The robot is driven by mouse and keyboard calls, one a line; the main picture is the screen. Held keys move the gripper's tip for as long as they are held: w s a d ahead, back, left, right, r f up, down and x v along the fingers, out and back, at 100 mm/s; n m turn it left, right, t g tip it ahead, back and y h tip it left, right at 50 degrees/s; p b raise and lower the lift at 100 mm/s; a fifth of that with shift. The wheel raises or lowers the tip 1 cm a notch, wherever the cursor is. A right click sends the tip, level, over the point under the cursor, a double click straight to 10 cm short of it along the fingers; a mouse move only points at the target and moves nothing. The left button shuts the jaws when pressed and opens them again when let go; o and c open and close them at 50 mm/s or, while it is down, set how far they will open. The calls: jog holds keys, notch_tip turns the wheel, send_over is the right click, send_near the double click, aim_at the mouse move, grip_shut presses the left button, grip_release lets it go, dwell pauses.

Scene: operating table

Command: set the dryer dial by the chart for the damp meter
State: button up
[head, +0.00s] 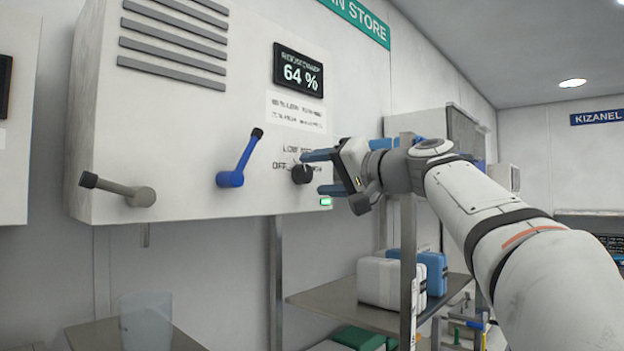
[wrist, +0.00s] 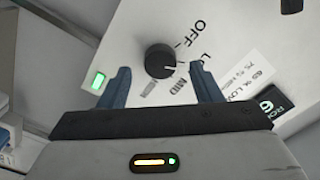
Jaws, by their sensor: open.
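The damp meter (head: 300,68) on the white dryer housing reads 64 %. Its chart (head: 296,111), a small white label below, is too blurred to read fully; part of it also shows in the wrist view (wrist: 248,76). The black dial (head: 301,174) has OFF, LOW, MID and another mostly hidden mark around it. In the wrist view the dial (wrist: 160,61) has a white pointer toward the LOW–MID side; which mark it meets is unclear. My gripper (head: 311,173) is open, its blue fingers on either side of the dial, with visible gaps in the wrist view (wrist: 160,68).
A blue lever (head: 236,165) and a grey lever (head: 120,190) stick out left of the dial. A green light (head: 326,201) is below right of it. A shelf (head: 340,298) below holds white and blue cases. A clear beaker (head: 146,322) stands lower left.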

jog(key=b+v, duration=0.1)
jog(key=v, duration=0.4)
jog(key=shift+s+d, duration=0.15)
jog(key=shift+s, duration=0.05)
notch_tip(320, 180, down, 18)
jog(key=s+m+g+h, duration=0.1)
jog(key=m+g+h, duration=0.1)
jog(key=g+h, duration=0.15)
jog(key=s+d+f+n+g+h, duration=0.1)
jog(key=s+d+f+g+h, duration=0.1)
jog(key=s+f, duration=0.5)
jog(key=s+d+f+n+g+h, duration=0.1)
jog(key=s+f+h, duration=0.3)
jog(key=f, duration=1.3)
jog(key=s+d+f+n+g+h, duration=0.1)
jog(key=s+d+f+g+h, duration=0.2)
jog(key=s+f, duration=0.8)
jog(key=shift+f+g, duration=0.35)
jog(key=shift+f, duration=0.15)
